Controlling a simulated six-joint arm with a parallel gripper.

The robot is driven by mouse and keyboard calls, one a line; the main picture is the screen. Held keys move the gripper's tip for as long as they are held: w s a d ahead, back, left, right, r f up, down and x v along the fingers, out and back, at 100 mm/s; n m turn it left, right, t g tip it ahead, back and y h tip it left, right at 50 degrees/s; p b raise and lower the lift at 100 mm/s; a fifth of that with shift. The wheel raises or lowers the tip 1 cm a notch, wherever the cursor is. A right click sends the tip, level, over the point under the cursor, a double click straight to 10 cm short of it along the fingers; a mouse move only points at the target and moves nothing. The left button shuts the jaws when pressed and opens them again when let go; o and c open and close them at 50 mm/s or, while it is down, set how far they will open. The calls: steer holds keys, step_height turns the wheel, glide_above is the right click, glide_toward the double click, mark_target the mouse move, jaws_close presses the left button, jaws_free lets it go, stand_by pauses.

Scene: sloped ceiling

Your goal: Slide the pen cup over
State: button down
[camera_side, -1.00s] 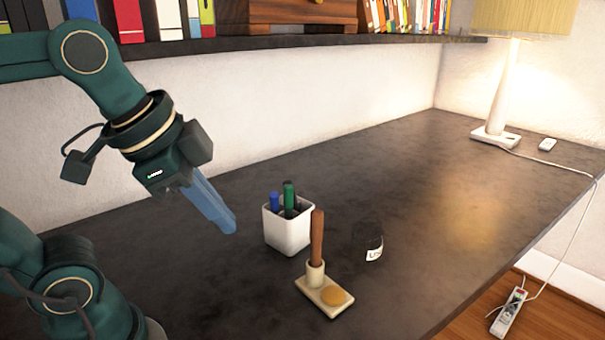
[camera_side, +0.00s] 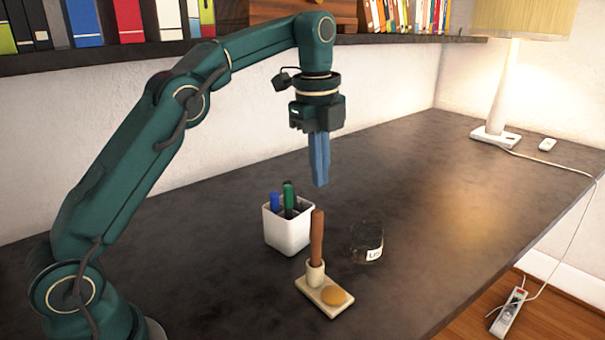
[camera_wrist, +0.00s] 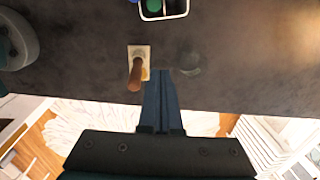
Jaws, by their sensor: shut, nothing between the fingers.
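The white square pen cup (camera_side: 287,230) stands upright on the dark desk in the side view, holding a blue pen (camera_side: 275,201) and a green pen (camera_side: 289,196). Part of the cup (camera_wrist: 165,17) shows at the top edge of the wrist view. My gripper (camera_side: 320,184) points down with its blue fingers together and empty. In the side view its tips appear above and right of the cup, apart from it. In the wrist view the fingertips (camera_wrist: 163,73) lie below the cup.
A small stand (camera_side: 324,296) with an upright brown stick (camera_side: 317,239) is close in front of the cup. A small dark see-through jar (camera_side: 367,239) with a white label stands to its right. A lamp (camera_side: 500,95) is at the far right. The desk's right half is mostly clear.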

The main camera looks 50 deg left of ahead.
steer(key=shift+g, duration=0.5)
steer(key=f, duration=1.3)
steer(key=shift+w+a+f, duration=0.2)
steer(key=shift+w+f, duration=0.1)
steer(key=shift+f, duration=0.1)
steer(key=a, duration=0.3)
steer(key=shift+w+a+f, duration=0.1)
steer(key=shift+f, duration=0.05)
steer(key=shift+a, duration=0.45)
steer(key=a, duration=1.1)
steer(key=shift+w+a, duration=0.25)
steer(key=shift+s+a, duration=0.1)
steer(key=shift+a, duration=0.9)
